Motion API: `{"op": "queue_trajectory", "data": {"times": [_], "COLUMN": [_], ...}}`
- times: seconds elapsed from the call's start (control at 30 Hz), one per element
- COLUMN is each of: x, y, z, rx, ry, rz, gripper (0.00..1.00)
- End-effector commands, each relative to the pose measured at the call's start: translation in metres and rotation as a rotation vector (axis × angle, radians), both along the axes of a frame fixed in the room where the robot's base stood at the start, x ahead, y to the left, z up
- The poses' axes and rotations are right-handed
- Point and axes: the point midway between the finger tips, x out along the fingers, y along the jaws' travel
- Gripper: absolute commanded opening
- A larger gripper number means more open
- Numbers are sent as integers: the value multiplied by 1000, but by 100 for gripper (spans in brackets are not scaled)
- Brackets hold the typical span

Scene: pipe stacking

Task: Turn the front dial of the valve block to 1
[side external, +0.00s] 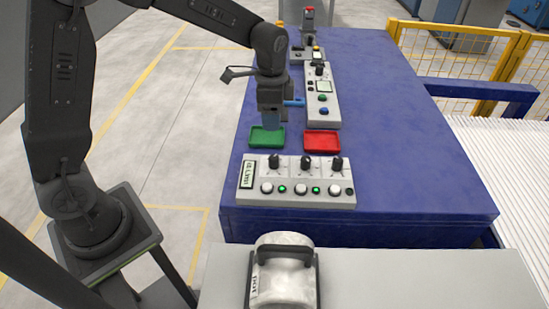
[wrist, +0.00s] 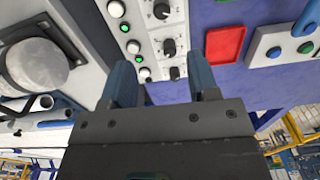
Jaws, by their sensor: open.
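The valve block is likely the pale grey control box (side external: 297,198) at the near end of the blue table. It carries three black dials in a row: left (side external: 273,161), middle (side external: 305,162) and right (side external: 337,164). White buttons and small lamps lie in front of them; two lamps glow green. The wrist view also shows the dials (wrist: 169,47) beyond my fingers. Dial numbers are too small to read, and I cannot tell which dial is the front one. My gripper (side external: 280,112) is open and empty, above the table near the green tray, apart from the dials.
A green tray (side external: 267,138) and a red tray (side external: 321,142) lie behind the box. A long grey panel (side external: 322,97) with buttons stands farther back. A white cylinder with a dark handle (side external: 283,276) sits in front. The table's right side is clear.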

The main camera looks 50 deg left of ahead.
Motion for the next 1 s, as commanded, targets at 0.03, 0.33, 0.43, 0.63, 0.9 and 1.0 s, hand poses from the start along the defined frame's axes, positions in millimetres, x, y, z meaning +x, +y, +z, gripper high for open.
{"op": "queue_trajectory", "data": {"times": [0.03, 0.33, 0.43, 0.63, 0.9, 1.0], "x": [4, 6, 6, 6, 6, 6], "y": [0, 0, 0, 0, 0, 0], "z": [-7, -36, -55, -97, -138, -145], "rx": [0, 1, 1, 1, 2, 2], "ry": [12, 25, 25, 25, 22, 20], "rz": [-16, -36, -35, -34, -33, -33], "gripper": [55, 55, 55, 55, 55, 55]}}
